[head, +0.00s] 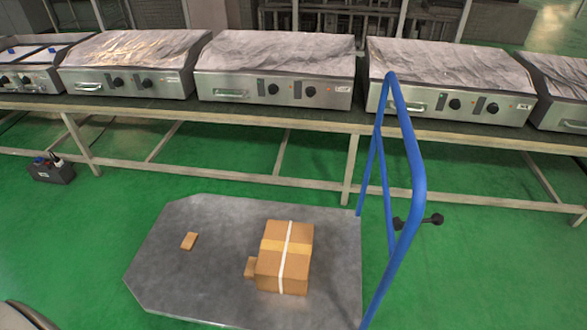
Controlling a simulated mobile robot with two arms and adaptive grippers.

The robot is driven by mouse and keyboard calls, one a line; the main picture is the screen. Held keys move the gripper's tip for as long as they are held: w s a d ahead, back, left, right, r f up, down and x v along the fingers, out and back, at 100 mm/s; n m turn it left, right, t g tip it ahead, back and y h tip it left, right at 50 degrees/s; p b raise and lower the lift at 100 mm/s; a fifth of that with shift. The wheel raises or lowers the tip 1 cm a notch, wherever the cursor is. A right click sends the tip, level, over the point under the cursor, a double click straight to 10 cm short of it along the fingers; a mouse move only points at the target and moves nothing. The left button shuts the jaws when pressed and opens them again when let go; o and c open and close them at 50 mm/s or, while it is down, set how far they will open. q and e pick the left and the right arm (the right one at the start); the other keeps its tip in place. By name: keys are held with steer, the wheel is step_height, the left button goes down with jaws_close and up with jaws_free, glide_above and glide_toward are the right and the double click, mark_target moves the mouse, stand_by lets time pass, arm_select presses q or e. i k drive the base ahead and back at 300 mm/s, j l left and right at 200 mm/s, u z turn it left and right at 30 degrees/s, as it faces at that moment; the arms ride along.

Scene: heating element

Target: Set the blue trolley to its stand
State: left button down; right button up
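The blue trolley has a blue tubular handle (412,160) standing upright at the right end of its flat grey platform (190,275). A cardboard box (284,257) with a pale strap sits on the right part of the platform. A smaller brown box (250,268) is partly hidden behind it, and another small brown box (189,241) lies on the left part. Neither of my grippers shows in the head view. I cannot make out a stand for the trolley.
A long workbench (215,112) with several metal heating units (275,68) runs across the back. A small dark object (52,170) lies on the floor at left. A dark object with round ends (418,221) shows by the handle.

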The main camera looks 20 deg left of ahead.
mark_target(207, 285)
steer(key=j+u, duration=0.1)
steer(key=u, duration=0.8)
steer(key=i, duration=0.05)
